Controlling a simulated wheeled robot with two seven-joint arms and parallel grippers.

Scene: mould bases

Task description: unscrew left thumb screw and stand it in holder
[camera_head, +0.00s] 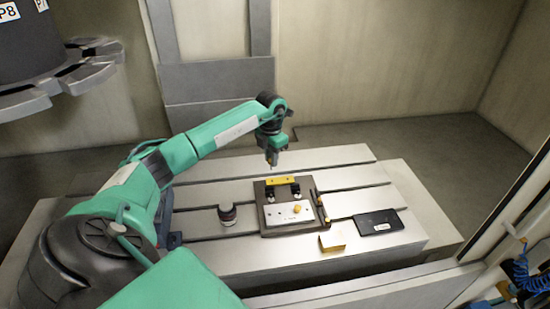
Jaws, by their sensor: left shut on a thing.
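My left gripper (271,156) is in the air just behind and above the mould base (270,222), pointing down. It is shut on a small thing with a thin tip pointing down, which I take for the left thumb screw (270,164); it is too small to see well. The mould base has a pale plate (283,216) with small dark holes. One orange thumb screw (297,208) stands on the plate's right part. A yellow bar (283,181) on dark supports crosses the back of the base. I cannot tell which thing is the holder. My right gripper is not in view.
A dark round jar-like object (227,213) stands left of the base. A black flat case (379,222) and a yellow block (332,242) lie to the right and front. The slotted table (205,193) has free room around them. A dark tool carousel (40,70) hangs upper left.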

